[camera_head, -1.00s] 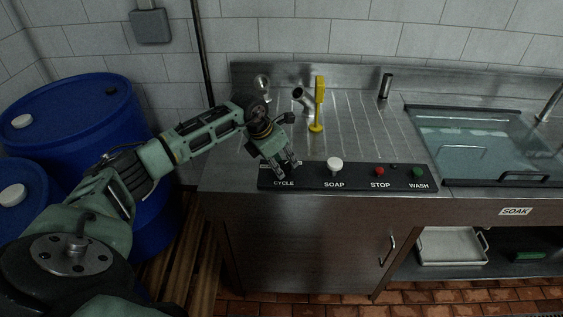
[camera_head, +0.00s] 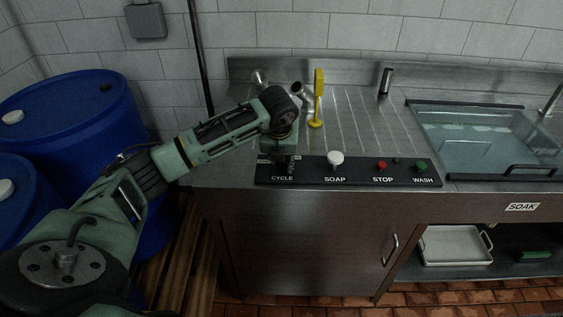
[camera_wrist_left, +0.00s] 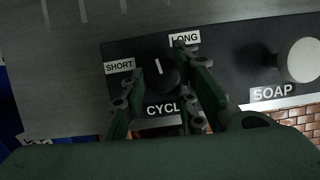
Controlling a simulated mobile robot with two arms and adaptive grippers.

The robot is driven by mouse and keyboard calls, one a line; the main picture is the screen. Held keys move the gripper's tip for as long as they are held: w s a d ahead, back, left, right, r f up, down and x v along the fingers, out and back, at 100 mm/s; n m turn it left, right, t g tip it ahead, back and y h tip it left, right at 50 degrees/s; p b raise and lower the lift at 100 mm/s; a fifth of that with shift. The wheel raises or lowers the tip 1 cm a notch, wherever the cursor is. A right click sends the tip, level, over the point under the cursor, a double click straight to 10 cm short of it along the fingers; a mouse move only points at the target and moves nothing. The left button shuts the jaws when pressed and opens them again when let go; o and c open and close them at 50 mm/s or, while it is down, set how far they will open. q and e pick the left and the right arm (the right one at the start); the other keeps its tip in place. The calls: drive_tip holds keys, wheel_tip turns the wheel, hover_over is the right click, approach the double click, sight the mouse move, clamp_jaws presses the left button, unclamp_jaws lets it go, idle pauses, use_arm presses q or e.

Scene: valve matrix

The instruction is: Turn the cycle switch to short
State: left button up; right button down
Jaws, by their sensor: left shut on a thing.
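The cycle switch is a dark round knob (camera_wrist_left: 159,80) with a white pointer mark, on the black control panel (camera_wrist_left: 225,62). The mark points almost straight up in the left wrist view, between the SHORT label (camera_wrist_left: 120,66) on the left and the LONG label (camera_wrist_left: 184,38) on the right. My left gripper (camera_wrist_left: 162,82) has one finger on each side of the knob and is shut on it. In the head view my left gripper (camera_head: 283,165) points down at the panel's left end, above the CYCLE label (camera_head: 282,178), and hides the knob. My right gripper is not in view.
The white SOAP knob (camera_head: 335,159) is right of the switch, then the red STOP button (camera_head: 381,165) and green WASH button (camera_head: 420,167). A yellow lever (camera_head: 318,95) stands behind the panel. Blue barrels (camera_head: 84,115) stand at left.

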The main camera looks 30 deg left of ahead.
use_arm(q)
drive_tip(key=n+b, duration=0.1)
drive_tip(key=n, duration=0.1)
drive_tip(key=n+y+b, duration=0.1)
drive_tip(key=shift+w+a+r+n+g, duration=0.1)
drive_tip(key=shift+a+n+g, duration=0.05)
drive_tip(key=shift+n+g, duration=0.25)
drive_tip(key=shift+n+g+y+b, duration=0.5)
drive_tip(key=shift+n+y+b, duration=0.1)
drive_tip(key=shift+n, duration=1)
drive_tip(key=o, duration=0.8)
drive_tip(key=shift+o, duration=1)
drive_tip(key=shift+s, duration=0.25)
drive_tip(key=shift+w, duration=0.1)
drive_tip(key=shift+d, duration=0.2)
